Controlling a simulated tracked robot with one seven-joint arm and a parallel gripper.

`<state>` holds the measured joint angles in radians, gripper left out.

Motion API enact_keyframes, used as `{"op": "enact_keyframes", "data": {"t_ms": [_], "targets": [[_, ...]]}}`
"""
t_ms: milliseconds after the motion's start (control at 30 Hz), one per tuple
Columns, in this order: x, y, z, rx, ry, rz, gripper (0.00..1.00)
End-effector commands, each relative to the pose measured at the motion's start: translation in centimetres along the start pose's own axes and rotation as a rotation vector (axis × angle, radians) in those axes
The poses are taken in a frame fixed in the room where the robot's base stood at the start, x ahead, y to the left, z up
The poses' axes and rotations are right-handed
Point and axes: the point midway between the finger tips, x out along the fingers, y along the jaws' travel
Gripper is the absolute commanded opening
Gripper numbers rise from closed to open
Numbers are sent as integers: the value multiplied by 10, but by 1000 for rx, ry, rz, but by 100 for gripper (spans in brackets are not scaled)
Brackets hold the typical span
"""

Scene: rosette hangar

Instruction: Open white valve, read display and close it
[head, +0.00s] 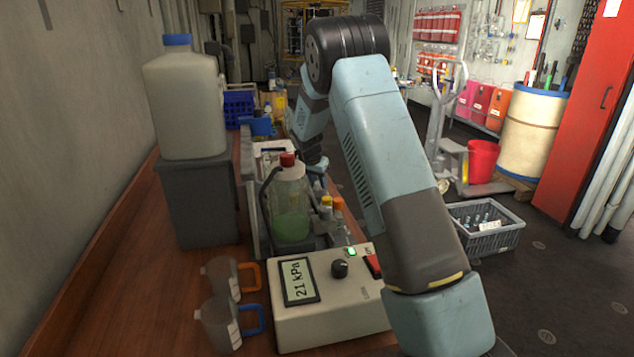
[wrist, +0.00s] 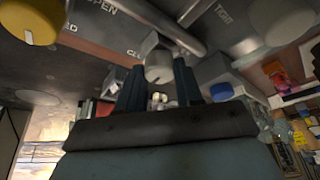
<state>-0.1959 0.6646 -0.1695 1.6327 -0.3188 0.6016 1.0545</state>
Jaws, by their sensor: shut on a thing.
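In the wrist view my gripper (wrist: 159,82) has its two dark fingers on either side of a white valve knob (wrist: 158,66), shut on it. The knob sits by a panel with a partly cut-off "CLO" label; an "OPEN" label shows farther left. Whether the knob stands open or closed is not clear. In the head view the display (head: 298,281) on a cream box reads 21 kPa. A green light is lit on that box. My gripper and the valve do not show in the head view.
A yellow knob (wrist: 30,20) is left of the white one, a pale knob (wrist: 283,20) right. On the bench are a bottle of green liquid (head: 290,205), a large canister (head: 185,100) and two beakers (head: 218,328). A grey crate (head: 485,228) is on the floor.

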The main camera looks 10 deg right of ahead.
Motion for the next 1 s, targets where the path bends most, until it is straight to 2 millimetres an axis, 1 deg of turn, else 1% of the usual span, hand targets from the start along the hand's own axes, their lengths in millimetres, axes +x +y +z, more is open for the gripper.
{"op": "enact_keyframes", "data": {"t_ms": [267, 1000], "targets": [[-1, 0, 0, -162, 0, -73, 5], [1, 5, -4, -805, 2, -341, 5]]}}
